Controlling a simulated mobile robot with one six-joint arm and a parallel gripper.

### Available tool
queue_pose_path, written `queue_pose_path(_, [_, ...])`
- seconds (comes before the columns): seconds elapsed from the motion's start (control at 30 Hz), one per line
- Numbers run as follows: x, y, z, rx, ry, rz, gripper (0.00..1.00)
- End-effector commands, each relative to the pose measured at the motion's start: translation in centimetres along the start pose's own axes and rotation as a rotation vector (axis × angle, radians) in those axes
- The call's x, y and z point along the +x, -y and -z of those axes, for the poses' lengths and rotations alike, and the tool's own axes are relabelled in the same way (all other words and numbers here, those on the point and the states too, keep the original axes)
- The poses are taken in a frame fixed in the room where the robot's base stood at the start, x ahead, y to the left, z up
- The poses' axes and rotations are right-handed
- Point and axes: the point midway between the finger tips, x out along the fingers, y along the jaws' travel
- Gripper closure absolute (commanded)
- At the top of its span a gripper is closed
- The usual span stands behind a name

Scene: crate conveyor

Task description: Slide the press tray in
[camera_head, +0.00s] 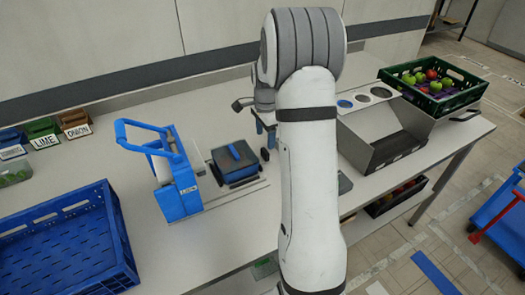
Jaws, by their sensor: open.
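The press (178,185) is a blue and white machine with a raised blue lever handle, standing in the middle of the counter. To its right, a dark tray with a blue square top (235,158) sits on a light base plate, apart from the press body. My gripper (264,128) is just beyond and right of the tray, partly hidden behind my own arm. Its jaws are open, and I see nothing held. Whether it touches the tray cannot be told from this view.
A blue crate (112,235) stands at the left front. Small bins labelled lime (44,138) and onion (75,127) are at the back left. A metal holder (385,150) and a green crate of fruit (455,102) are on the right. Bare counter lies in front of the press.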

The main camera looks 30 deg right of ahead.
Motion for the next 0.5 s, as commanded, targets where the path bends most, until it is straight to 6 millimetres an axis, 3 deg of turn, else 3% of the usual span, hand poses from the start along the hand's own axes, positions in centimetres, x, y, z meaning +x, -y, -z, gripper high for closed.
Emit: queue_pose_path(0.5, [6.9,-0.1,-0.1,-0.001,0.001,-0.004,0.38])
